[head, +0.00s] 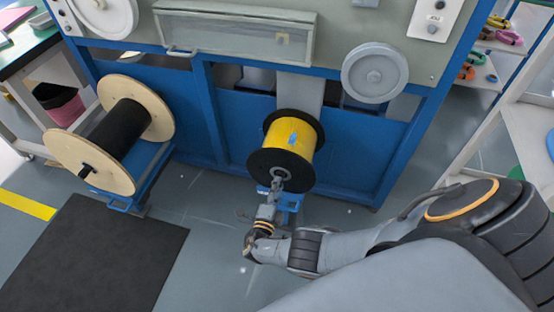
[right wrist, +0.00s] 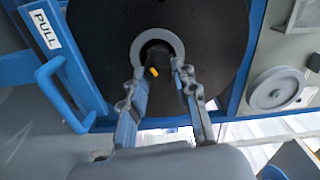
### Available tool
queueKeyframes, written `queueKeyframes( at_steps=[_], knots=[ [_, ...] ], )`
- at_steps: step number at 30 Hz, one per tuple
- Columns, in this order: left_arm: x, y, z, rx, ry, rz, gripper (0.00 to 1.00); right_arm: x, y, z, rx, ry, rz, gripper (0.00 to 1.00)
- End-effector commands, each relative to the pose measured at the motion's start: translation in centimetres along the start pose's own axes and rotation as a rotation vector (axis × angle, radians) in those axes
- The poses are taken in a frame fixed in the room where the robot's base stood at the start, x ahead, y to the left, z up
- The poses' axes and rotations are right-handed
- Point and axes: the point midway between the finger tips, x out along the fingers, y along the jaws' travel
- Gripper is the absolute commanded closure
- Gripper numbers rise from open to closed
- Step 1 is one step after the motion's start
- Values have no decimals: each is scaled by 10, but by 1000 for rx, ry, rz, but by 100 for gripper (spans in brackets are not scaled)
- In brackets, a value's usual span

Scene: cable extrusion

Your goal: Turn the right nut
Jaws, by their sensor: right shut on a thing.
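The right nut (right wrist: 158,34) is a grey ring around the dark axle end of the yellow cable spool (head: 291,134). It shows in the right wrist view, in the middle of the spool's black flange (right wrist: 210,50). My right gripper (head: 279,177) is at the front of this spool. In the right wrist view its two fingers (right wrist: 160,78) sit on either side of the ring's lower half and are shut on it. A small yellow mark (right wrist: 154,71) shows on the axle between the fingers. In the head view the gripper mostly hides the nut. My left gripper is not in view.
A wooden spool of black cable (head: 118,125) stands on a blue stand at the left. A blue machine frame (head: 350,150) is behind the yellow spool. A blue handle (right wrist: 62,95) is left of the flange. A dark mat (head: 95,255) lies on the floor.

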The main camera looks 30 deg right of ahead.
Motion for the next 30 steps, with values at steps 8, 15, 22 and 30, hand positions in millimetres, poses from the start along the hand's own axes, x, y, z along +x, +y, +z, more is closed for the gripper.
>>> queueKeyframes(
  at_steps=[8, 15, 22, 30],
  knots=[
    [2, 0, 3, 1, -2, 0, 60, 0, 0, 0, -78, 1, 2, 100],
    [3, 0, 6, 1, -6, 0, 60, 0, 0, -1, -90, 1, 1, 100],
    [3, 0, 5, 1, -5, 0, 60, 0, 0, -1, -90, 1, 2, 100],
    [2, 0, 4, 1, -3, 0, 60, 0, 0, 0, -89, 1, 1, 48]
  ],
)
